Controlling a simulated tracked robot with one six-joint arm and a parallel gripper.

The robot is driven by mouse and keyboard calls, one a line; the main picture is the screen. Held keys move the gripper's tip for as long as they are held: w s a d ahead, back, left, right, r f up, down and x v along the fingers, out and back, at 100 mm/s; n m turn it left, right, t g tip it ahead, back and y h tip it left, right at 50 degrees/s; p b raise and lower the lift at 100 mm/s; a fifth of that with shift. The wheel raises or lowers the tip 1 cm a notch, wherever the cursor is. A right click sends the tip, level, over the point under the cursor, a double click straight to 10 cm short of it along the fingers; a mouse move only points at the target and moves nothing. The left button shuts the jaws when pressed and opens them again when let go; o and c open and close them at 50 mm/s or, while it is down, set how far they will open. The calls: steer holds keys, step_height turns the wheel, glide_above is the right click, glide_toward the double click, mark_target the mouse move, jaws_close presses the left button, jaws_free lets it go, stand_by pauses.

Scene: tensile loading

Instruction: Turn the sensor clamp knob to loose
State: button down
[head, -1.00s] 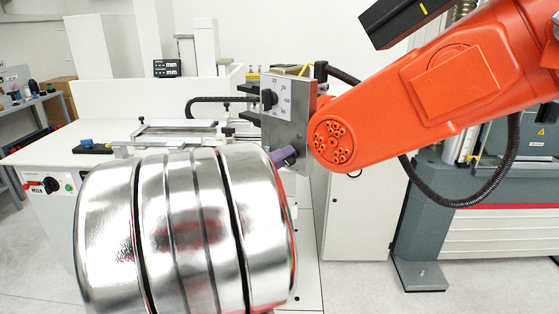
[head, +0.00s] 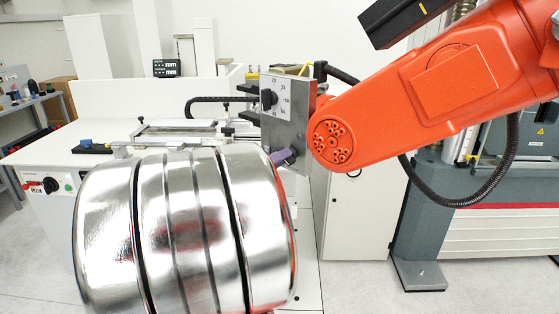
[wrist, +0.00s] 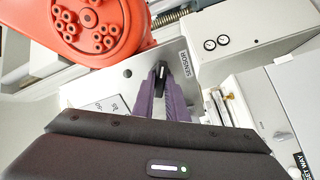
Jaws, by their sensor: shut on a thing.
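A grey metal plate (head: 296,120) stands upright at the right end of the bench, with a SENSOR label (wrist: 184,61) showing in the wrist view. The black sensor clamp knob (wrist: 161,74) sits on this plate beside the label. My gripper (wrist: 163,78) has its purple fingers shut on the knob, one on each side. In the head view, part of the purple gripper (head: 282,157) shows at the plate's lower edge. The knob is hidden there, and no mark of its loose position can be read.
A second black knob (head: 267,99) on a white numbered dial sits higher on the plate. Shiny metal cylinders (head: 190,230) fill the lower left foreground. A white bench (head: 60,150) with a clamp fixture lies behind. A grey testing machine (head: 425,200) stands at the right.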

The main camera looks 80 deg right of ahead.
steer(key=shift+n, duration=0.3)
steer(key=n, duration=1.3)
steer(key=f+n, duration=0.1)
steer(key=n, duration=0.6)
steer(key=shift+n, duration=0.3)
steer(key=c, duration=1.8)
jaws_free()
steer(key=shift+r, duration=0.2)
steer(key=shift+o, duration=0.2)
steer(key=shift+a+r, duration=0.1)
